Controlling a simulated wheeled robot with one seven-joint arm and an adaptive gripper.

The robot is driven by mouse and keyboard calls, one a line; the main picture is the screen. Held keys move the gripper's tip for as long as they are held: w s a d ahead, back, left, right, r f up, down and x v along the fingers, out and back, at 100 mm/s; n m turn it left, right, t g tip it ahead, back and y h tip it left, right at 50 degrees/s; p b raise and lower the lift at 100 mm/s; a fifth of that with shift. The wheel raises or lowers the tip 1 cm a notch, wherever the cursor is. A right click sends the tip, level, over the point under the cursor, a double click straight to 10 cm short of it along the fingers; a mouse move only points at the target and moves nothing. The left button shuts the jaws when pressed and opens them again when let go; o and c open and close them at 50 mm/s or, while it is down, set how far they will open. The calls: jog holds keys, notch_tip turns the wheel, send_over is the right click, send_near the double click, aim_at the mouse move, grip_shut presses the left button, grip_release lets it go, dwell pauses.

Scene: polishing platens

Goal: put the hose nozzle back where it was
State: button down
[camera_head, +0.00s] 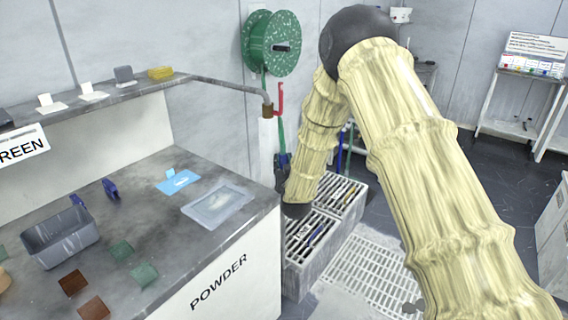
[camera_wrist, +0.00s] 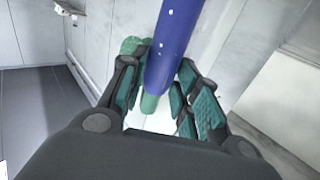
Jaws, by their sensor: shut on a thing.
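The hose nozzle (camera_wrist: 174,45) is a blue cylinder in the wrist view, with a green part at its lower end. It lies between the two teal-padded fingers of my gripper (camera_wrist: 158,88), which are shut on it. The nozzle's upper end runs out of the frame. In the head view my gripper (camera_head: 283,168) is small and dark, beside the counter's right end and below the red-handled tap. The green hose (camera_head: 281,132) hangs down just above it. The green hose reel (camera_head: 271,45) is on the back wall. Contact details at the gripper are too small to tell.
A grey counter (camera_head: 150,235) with a tray, blocks and cards stands at left. A pipe with a red handle (camera_head: 279,98) reaches past its right end. Slatted crates (camera_head: 318,238) stand below my gripper, beside a floor grate (camera_head: 372,275). My arm hides part of the back.

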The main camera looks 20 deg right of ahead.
jog(key=shift+f, duration=0.15)
jog(key=c, duration=1.1)
grip_release()
jog(key=shift+o, duration=0.2)
